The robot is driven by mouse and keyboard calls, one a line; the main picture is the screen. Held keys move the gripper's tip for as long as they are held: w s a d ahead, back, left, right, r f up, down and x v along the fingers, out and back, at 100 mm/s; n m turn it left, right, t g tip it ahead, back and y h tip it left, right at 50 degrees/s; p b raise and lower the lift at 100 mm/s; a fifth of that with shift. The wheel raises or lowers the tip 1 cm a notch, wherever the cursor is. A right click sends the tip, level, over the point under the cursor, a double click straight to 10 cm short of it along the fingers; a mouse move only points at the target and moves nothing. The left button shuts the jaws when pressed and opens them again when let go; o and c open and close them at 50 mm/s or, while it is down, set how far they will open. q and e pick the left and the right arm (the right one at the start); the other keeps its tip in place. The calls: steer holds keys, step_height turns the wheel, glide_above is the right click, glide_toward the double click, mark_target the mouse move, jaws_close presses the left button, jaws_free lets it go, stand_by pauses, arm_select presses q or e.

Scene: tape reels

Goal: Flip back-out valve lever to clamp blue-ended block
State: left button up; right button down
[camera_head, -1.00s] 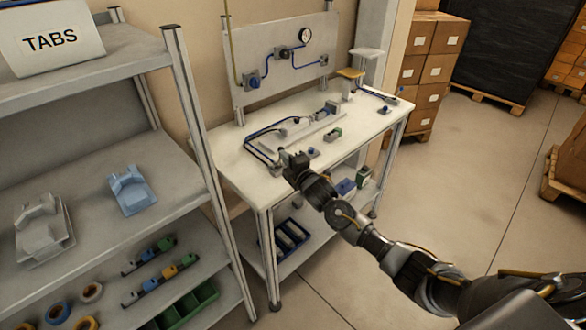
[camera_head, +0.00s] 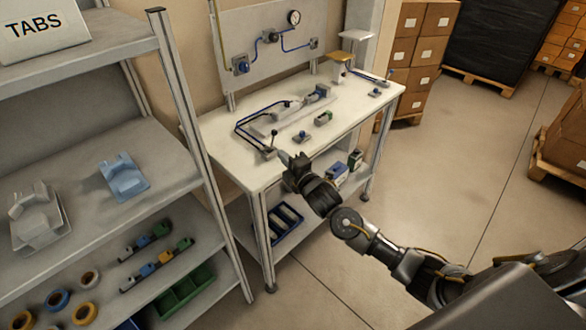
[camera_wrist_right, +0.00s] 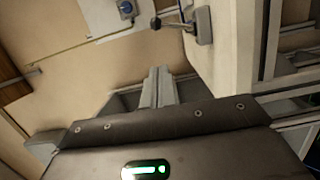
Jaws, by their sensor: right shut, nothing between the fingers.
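A small valve lever with a dark knob (camera_head: 274,133) stands upright on a grey base (camera_head: 268,153) at the table's near left corner. The right wrist view also shows a dark-knobbed lever (camera_wrist_right: 156,23) on its grey base (camera_wrist_right: 203,25). My right gripper (camera_head: 284,156) is shut and empty, just right of the lever; I cannot tell whether it touches. Its fingers (camera_wrist_right: 160,84) show shut in the right wrist view, with the lever beyond them. A block with a blue end (camera_head: 322,91) sits by the clamp fixture (camera_head: 292,106) at the table's back. My left gripper is out of view.
Blue hoses (camera_head: 240,128) run along the table's left side. A metal shelf post (camera_head: 190,110) rises close left. Open floor lies right.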

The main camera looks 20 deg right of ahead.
steer(key=s, duration=0.3)
steer(key=s+b, duration=0.1)
steer(key=shift+s+d, duration=0.2)
steer(key=shift+d, duration=0.05)
stand_by(0.3)
